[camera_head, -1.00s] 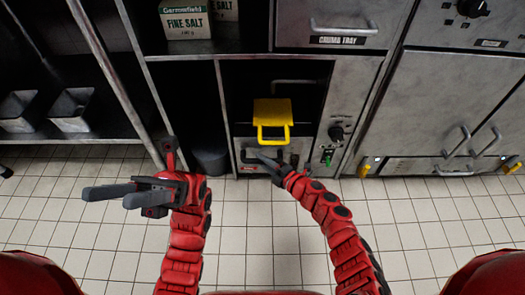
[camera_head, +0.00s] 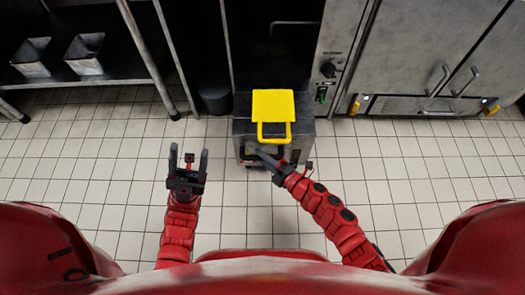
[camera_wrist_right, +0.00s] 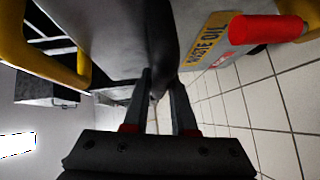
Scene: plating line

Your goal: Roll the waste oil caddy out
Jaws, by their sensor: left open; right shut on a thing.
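The waste oil caddy (camera_head: 304,133) is a dark grey metal box with a yellow lid (camera_head: 272,103) and yellow loop handle on top. It stands on the tiled floor at the mouth of the fryer bay, its front part out past the cabinet fronts. My right gripper (camera_head: 270,160) is shut on the dark handle on its front. The right wrist view shows this handle (camera_wrist_right: 162,40) between the fingers, beside a "WASTE OIL" label (camera_wrist_right: 205,42) and a red grip (camera_wrist_right: 268,28). My left gripper (camera_head: 188,155) is open and empty, left of the caddy.
A dark bin (camera_head: 214,97) stands left of the caddy by the cabinet. A steel shelf (camera_head: 110,75) with two containers is at far left. Steel cabinet doors (camera_head: 425,55) are at right. The tiled floor (camera_head: 105,165) in front is clear.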

